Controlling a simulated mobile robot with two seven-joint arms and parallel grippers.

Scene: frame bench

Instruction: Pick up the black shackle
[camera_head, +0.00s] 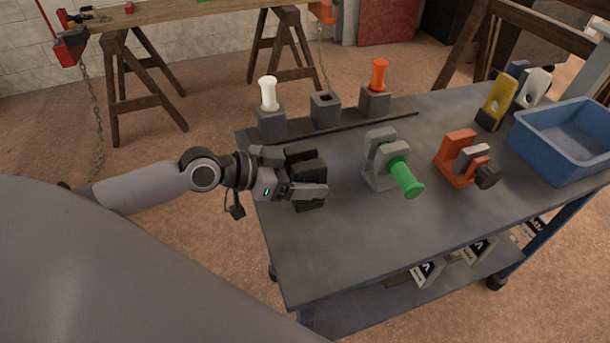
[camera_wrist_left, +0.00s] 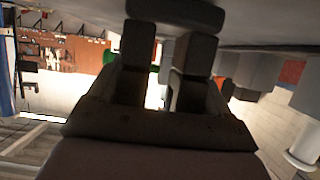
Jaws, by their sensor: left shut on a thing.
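The black shackle (camera_head: 309,170) is at the left side of the bench, a dark block with its plates toward my left gripper (camera_head: 303,176). My left gripper comes in from the left and is shut on it, with one finger on the near side. The far finger is partly hidden. In the left wrist view the dark fingers of the left gripper (camera_wrist_left: 168,62) point up the picture, and a dark part of the black shackle (camera_wrist_left: 176,12) shows beyond them. I cannot tell whether the shackle touches the bench. My right gripper is not in view.
On the bench (camera_head: 345,245) are a grey shackle with a green pin (camera_head: 405,177), an orange shackle (camera_head: 458,150), a yellow shackle (camera_head: 497,97) and a blue bin (camera_head: 560,155). White (camera_head: 268,93) and orange (camera_head: 379,74) pins stand in grey blocks behind. The front bench area is clear.

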